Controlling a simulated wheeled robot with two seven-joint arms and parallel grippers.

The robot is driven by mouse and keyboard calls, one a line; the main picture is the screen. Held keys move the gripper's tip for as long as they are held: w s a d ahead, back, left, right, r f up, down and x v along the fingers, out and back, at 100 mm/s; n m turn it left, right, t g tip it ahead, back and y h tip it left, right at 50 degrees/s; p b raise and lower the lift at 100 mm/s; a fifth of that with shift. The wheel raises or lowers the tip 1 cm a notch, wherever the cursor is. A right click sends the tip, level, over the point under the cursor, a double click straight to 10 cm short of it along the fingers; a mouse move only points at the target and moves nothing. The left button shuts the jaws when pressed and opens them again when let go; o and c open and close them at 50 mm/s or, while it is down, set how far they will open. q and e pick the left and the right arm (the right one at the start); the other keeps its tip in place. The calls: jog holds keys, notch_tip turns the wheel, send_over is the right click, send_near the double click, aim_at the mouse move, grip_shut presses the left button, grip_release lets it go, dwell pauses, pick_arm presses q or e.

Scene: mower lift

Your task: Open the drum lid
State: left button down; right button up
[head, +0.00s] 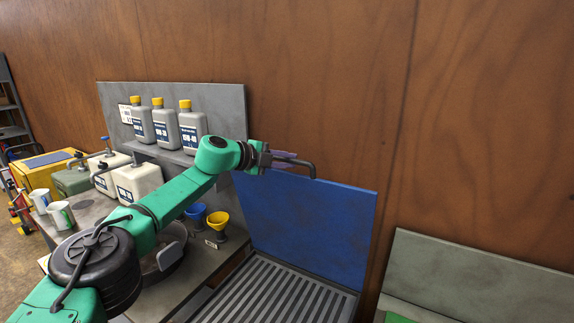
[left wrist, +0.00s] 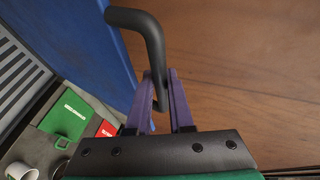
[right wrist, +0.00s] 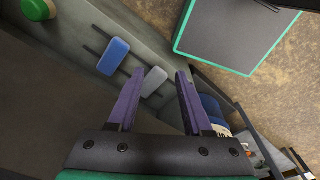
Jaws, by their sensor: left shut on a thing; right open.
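The blue lid (head: 312,225) stands raised, close to upright, behind an open bin with a slatted grey grate (head: 275,292). My left gripper (head: 283,158) is shut on this handle. In the left wrist view, the handle (left wrist: 148,40) passes between the purple fingers (left wrist: 160,88), with the blue lid (left wrist: 95,45) to the left. My right gripper (right wrist: 157,78) shows only in the right wrist view; its fingers are apart with nothing between them.
A bench left of the bin carries white canisters (head: 138,180), a blue funnel (head: 195,213) and a yellow funnel (head: 217,222). Grey bottles (head: 192,128) stand on a shelf above. A wooden wall (head: 480,120) is close behind the lid. A grey-green panel (head: 480,275) is at right.

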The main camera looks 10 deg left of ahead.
pick_arm(q)
jog(key=shift+w+d+f, duration=0.2)
jog(key=shift+w, duration=0.05)
jog(key=shift+s, duration=0.15)
jog(key=c, duration=0.8)
grip_release()
jog(key=shift+w, duration=0.2)
pick_arm(e)
jog(key=shift+s+a, duration=0.1)
jog(key=shift+a, duration=0.15)
pick_arm(q)
jog(key=shift+r, duration=0.1)
pick_arm(e)
jog(key=shift+d, duration=0.15)
pick_arm(q)
jog(key=shift+s+a+b, duration=0.2)
jog(key=shift+a+b, duration=0.1)
jog(key=shift+b, duration=0.2)
jog(key=b+v, duration=0.7)
jog(key=v, duration=0.7)
jog(key=shift+r, duration=0.2)
pick_arm(e)
notch_tip(320, 180, down, 8)
jog(key=shift+w, duration=0.2)
